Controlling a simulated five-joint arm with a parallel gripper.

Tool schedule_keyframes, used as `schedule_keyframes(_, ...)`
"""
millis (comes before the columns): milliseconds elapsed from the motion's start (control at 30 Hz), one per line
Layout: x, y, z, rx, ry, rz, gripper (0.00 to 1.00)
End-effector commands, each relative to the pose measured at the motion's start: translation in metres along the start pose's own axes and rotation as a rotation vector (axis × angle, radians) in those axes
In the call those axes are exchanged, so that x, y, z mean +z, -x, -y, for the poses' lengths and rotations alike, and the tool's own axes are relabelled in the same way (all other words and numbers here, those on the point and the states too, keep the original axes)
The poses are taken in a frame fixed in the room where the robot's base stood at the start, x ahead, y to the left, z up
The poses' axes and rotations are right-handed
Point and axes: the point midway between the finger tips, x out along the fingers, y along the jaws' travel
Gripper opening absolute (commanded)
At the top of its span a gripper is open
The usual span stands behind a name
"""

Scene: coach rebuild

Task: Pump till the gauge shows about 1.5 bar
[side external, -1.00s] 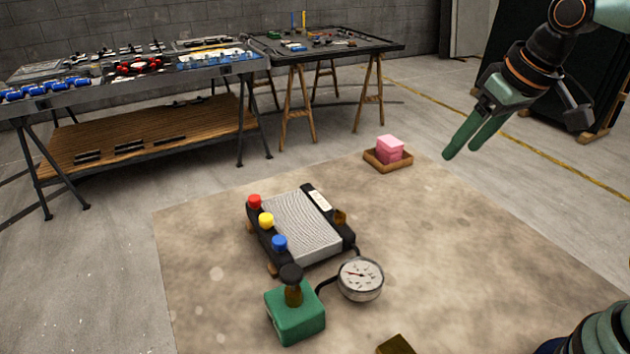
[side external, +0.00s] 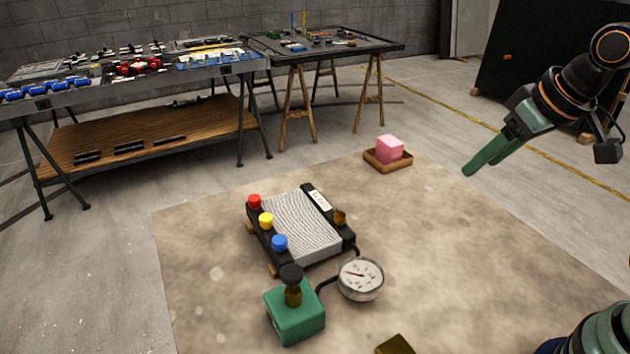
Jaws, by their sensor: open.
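The green hand pump (side external: 295,324) stands on the mat, with a black round knob (side external: 291,273) on a brass stem at its top. The round white gauge (side external: 360,279) sits just right of the pump, joined by a black hose. My gripper (side external: 475,171) is at the upper right, above the mat's far right side, well away from pump and gauge. Its green fingers are open and hold nothing.
A black-framed device (side external: 341,243) with a grey ribbed panel and red, yellow and blue knobs lies behind the pump. A pink block sits in a wooden tray (side external: 375,164). A dark brass block (side external: 395,345) is at the front edge. The mat's right side is clear.

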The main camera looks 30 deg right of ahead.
Motion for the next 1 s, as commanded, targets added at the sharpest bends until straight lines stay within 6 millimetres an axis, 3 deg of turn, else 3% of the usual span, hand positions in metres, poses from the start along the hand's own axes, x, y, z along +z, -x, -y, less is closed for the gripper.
schedule_keyframes(933,-0.0001,0.0001,0.0000,0.000,0.000,0.000,0.62)
schedule_keyframes(967,-0.0001,0.0001,0.0001,0.000,0.000,0.000,0.55)
schedule_keyframes(1000,-0.0003,0.0001,0.0003,0.000,0.001,0.000,0.39)
